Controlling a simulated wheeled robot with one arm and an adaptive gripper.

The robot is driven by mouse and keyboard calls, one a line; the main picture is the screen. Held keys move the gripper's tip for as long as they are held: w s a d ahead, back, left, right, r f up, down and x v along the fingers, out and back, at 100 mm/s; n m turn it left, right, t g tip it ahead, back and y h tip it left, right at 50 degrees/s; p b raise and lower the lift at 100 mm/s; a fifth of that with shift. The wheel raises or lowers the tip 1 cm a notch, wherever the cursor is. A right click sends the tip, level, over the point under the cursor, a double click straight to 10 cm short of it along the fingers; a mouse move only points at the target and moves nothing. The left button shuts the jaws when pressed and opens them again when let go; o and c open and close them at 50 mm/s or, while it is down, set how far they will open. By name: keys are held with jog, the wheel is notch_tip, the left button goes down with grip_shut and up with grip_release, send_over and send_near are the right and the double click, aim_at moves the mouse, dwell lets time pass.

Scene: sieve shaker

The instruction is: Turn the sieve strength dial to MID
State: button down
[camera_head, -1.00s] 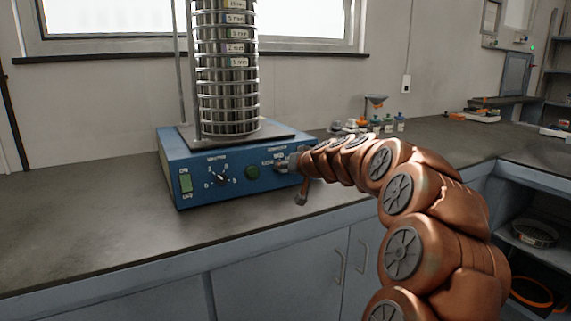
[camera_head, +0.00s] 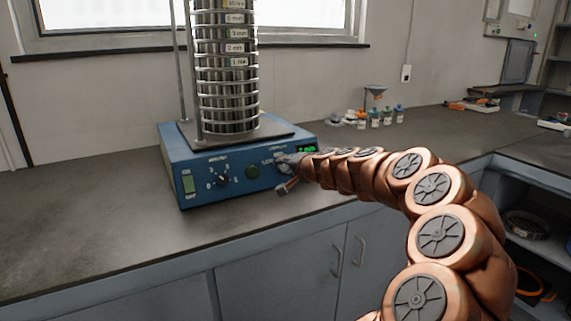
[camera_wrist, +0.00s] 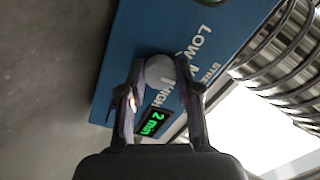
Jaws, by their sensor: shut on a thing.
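The blue sieve shaker (camera_head: 173,170) stands on the counter with a stack of sieves (camera_head: 229,80) on top. It also shows in the wrist view (camera_wrist: 150,25). The strength dial (camera_wrist: 160,72) is a pale round knob, with LOW printed on one side and HIGH on the other; the middle label is partly covered by a finger. My gripper (camera_wrist: 158,85) is shut on the dial, one finger on each side; it also shows at the panel's right part in the head view (camera_head: 284,163). The dial's exact pointer direction is hard to tell.
A lit green display (camera_wrist: 152,123) reading 2 min is beside the dial. Small bottles (camera_head: 387,116) stand behind my arm. The counter's left is clear.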

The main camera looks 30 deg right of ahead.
jog(key=shift+r, duration=0.1)
dwell(0.3)
jog(key=c, duration=0.8)
grip_release()
jog(key=v, duration=1.2)
